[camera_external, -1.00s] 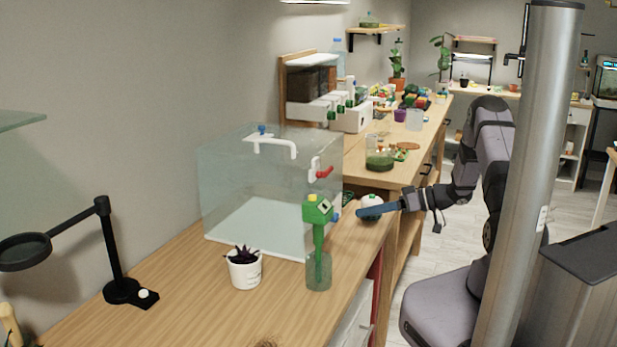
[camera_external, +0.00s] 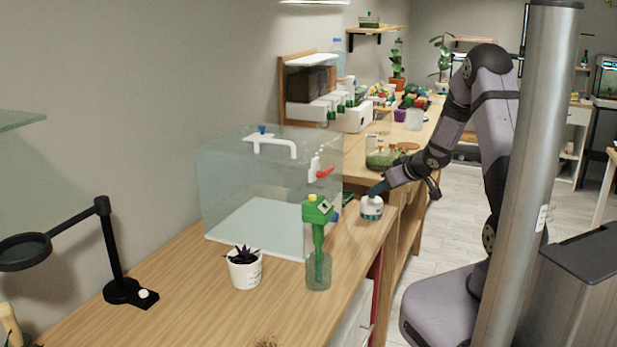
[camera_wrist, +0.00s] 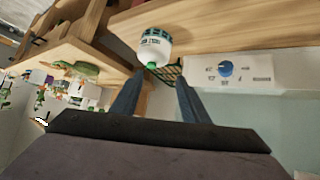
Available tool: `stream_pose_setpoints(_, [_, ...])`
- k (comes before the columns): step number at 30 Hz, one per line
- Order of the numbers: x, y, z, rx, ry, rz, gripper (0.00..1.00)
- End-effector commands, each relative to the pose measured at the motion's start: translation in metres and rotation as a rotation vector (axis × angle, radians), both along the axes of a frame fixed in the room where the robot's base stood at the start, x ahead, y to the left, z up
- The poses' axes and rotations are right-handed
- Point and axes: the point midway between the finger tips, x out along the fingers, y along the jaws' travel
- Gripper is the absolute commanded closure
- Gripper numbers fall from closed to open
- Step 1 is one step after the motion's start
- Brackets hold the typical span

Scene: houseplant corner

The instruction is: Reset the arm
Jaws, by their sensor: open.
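My gripper (camera_external: 377,188) is at the right edge of the front wooden table, just above and behind a small white bottle (camera_external: 371,209) with a teal label. In the wrist view my gripper's two blue fingers (camera_wrist: 157,92) are apart with nothing held between them. The white bottle (camera_wrist: 153,46) shows there beyond the fingertips, standing on the tabletop. I cannot tell from these views whether a finger touches the bottle.
A clear tank (camera_external: 262,190) with a white pipe stands left of my gripper. A green tool in a glass (camera_external: 319,272) and a potted succulent (camera_external: 244,270) stand in front of it. A glass of green plants (camera_external: 382,160) is on the table behind. A black magnifier lamp (camera_external: 112,250) is at left.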

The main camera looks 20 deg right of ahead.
Motion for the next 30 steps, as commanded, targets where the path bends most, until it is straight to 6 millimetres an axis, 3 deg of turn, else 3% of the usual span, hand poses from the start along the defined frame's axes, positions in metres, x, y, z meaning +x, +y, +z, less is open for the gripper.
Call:
stream_pose_setpoints(5, [-0.075,-0.001,0.005,-0.104,0.214,-0.169,0.59])
stream_pose_setpoints(7, [-0.116,0.005,0.002,-0.119,0.324,-0.213,0.59])
stream_pose_setpoints(12, [-0.217,0.035,-0.006,-0.101,0.59,-0.25,0.59])
stream_pose_setpoints(16, [-0.274,0.06,-0.009,-0.064,0.739,-0.235,0.59])
stream_pose_setpoints(21, [-0.316,0.08,-0.008,-0.027,0.849,-0.209,0.59])
stream_pose_setpoints(30, [-0.329,0.086,-0.008,-0.013,0.884,-0.2,0.59])
